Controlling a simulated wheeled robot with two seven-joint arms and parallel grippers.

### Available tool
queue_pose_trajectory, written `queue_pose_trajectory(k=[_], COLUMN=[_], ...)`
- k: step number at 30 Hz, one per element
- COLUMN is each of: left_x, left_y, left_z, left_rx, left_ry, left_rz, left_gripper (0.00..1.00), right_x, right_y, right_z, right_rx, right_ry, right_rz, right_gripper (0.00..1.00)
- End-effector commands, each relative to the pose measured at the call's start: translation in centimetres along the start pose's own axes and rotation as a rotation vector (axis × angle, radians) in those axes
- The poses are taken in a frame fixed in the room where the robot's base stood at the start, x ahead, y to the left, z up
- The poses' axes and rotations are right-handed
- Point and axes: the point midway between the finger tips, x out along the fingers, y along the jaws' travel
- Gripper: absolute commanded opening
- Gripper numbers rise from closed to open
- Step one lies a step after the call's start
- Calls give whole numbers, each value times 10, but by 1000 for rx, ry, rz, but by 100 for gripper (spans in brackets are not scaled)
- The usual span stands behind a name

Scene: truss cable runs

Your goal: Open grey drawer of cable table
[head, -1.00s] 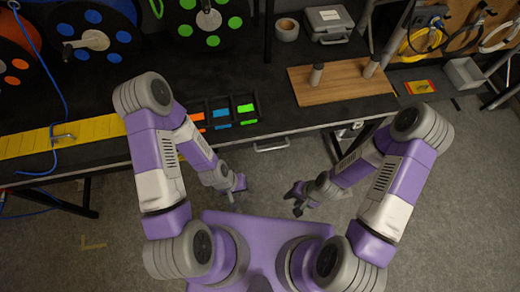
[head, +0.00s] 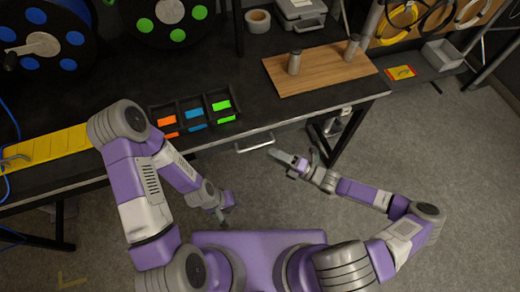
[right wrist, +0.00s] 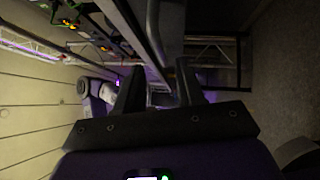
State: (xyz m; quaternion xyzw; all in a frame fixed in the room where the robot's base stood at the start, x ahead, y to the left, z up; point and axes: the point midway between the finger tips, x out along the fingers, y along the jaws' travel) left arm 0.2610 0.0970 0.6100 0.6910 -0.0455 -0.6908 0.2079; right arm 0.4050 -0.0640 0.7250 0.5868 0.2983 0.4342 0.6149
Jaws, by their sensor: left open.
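The cable table (head: 70,186) has a dark top. A pale bar handle (head: 254,142) juts out from its front edge; the grey drawer's front is mostly hidden under the tabletop in the head view. My right gripper (head: 275,154) is just to the right of the handle and slightly in front of it. In the right wrist view its two fingers (right wrist: 160,88) are apart with nothing held between them. A grey bar (right wrist: 154,35), apparently the handle, shows just beyond the fingertips. My left gripper (head: 223,216) hangs low in front of the table, open and away from the handle.
Small bins (head: 192,113) with orange, blue and green pieces sit near the table's front edge. A wooden board (head: 320,70) with two metal posts lies to the right. Cable reels (head: 45,42) stand at the back left. The floor (head: 430,160) at right is clear.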

Motion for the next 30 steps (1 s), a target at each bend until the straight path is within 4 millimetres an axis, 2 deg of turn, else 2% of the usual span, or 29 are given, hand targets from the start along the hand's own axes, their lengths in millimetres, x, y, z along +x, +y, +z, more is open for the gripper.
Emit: queue_pose_trajectory(k=[3, 9, 14, 21, 23, 29, 30], left_x=[5, 10, 12, 12, 12, 12, 12], left_y=[-2, -4, -4, -4, -4, -4, -4], left_z=[0, 0, -1, 0, 0, 0, 0], left_rx=[0, 0, 0, 0, 0, 0, 0], left_ry=[0, 0, 0, 0, 0, 0, 0], left_rz=[0, 0, 0, 0, 0, 0, 0], left_gripper=[43, 43, 43, 43, 43, 43, 43], right_x=[22, 49, 59, 60, 60, 60, 60], right_y=[-1, -1, -1, -1, -1, -1, -1], right_z=[-2, -3, -2, -2, -2, -2, -2], right_rx=[0, -1, -3, -4, -4, -4, -4], right_ry=[5, 6, 6, 6, 6, 6, 6], right_rz=[4, 1, -3, -4, -4, -4, -4], right_gripper=[38, 38, 38, 38, 32, 1, 0])
